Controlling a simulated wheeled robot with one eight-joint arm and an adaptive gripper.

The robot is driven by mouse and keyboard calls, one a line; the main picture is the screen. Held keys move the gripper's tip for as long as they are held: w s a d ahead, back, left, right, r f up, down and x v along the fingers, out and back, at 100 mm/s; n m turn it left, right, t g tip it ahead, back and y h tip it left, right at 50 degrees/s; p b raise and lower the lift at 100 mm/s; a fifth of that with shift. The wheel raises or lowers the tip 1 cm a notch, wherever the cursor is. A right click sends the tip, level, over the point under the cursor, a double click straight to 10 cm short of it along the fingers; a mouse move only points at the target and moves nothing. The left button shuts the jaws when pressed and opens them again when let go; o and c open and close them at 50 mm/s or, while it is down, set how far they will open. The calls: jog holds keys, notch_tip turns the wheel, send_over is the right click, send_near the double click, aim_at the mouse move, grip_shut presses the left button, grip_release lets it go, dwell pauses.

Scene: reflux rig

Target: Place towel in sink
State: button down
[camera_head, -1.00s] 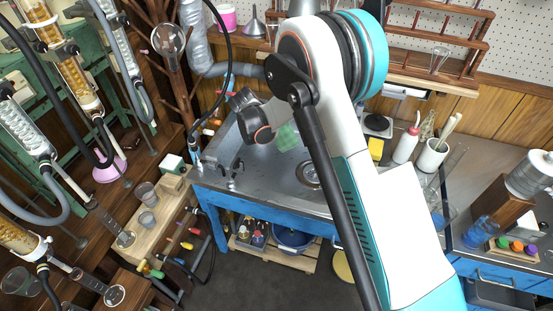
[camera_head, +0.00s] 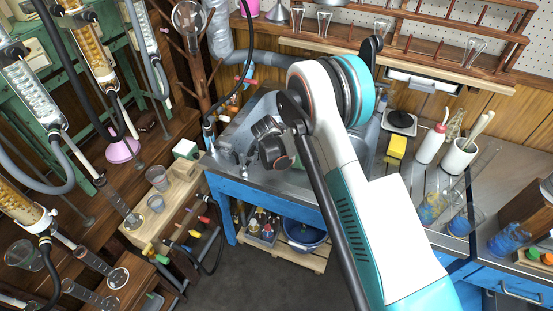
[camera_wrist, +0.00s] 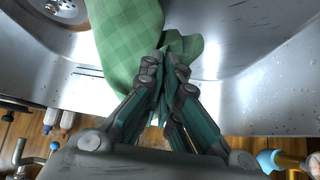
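The green checked towel (camera_wrist: 128,38) hangs from my gripper in the wrist view. My gripper's (camera_wrist: 165,58) fingertips are together, with the cloth pinched between them. The metal sink (camera_wrist: 235,40) lies below, with its round drain (camera_wrist: 68,8) at the top left. The towel hangs over the basin; I cannot tell whether it touches the bottom. In the head view, the sink (camera_head: 278,182) is in the blue-framed bench.
A tap (camera_head: 243,166) stands at the sink's left edge. A yellow sponge (camera_head: 396,147), a white wash bottle (camera_head: 430,147) and a white mug (camera_head: 458,158) stand to the right. Glassware racks crowd the left. A blue basin (camera_head: 303,234) sits under the bench.

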jog(key=shift+f+b, duration=0.55)
jog(key=shift+f, duration=1.55)
jog(key=c, duration=1.1)
grip_release()
jog(key=v, duration=1.2)
